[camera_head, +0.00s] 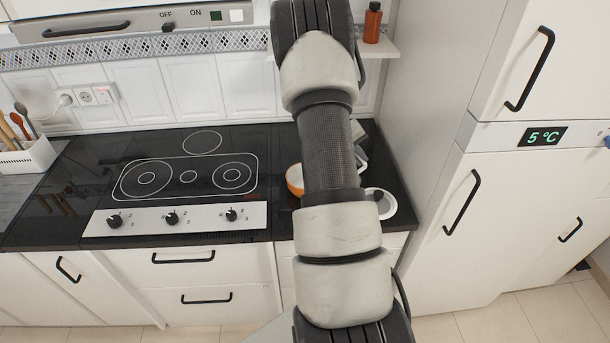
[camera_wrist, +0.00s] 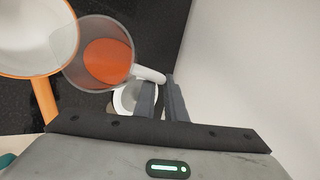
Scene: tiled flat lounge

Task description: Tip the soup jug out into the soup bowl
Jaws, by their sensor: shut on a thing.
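The soup jug (camera_wrist: 98,25) is a grey, round vessel in the wrist view, with orange soup inside. My gripper (camera_wrist: 160,88) is shut on its pale handle (camera_wrist: 149,74). An orange-rimmed vessel with a white inside (camera_wrist: 35,35) and an orange handle (camera_wrist: 43,100) is just left of the jug; it looks like the soup bowl. Part of an orange vessel (camera_head: 294,180) shows beside my arm in the head view.
A white round dish (camera_head: 383,204) stands at the counter's right end, and also shows partly behind my fingers in the wrist view (camera_wrist: 122,98). A hob (camera_head: 187,178) lies left. A tall fridge (camera_head: 540,190) is close on the right. A shelf with a bottle (camera_head: 372,24) is above.

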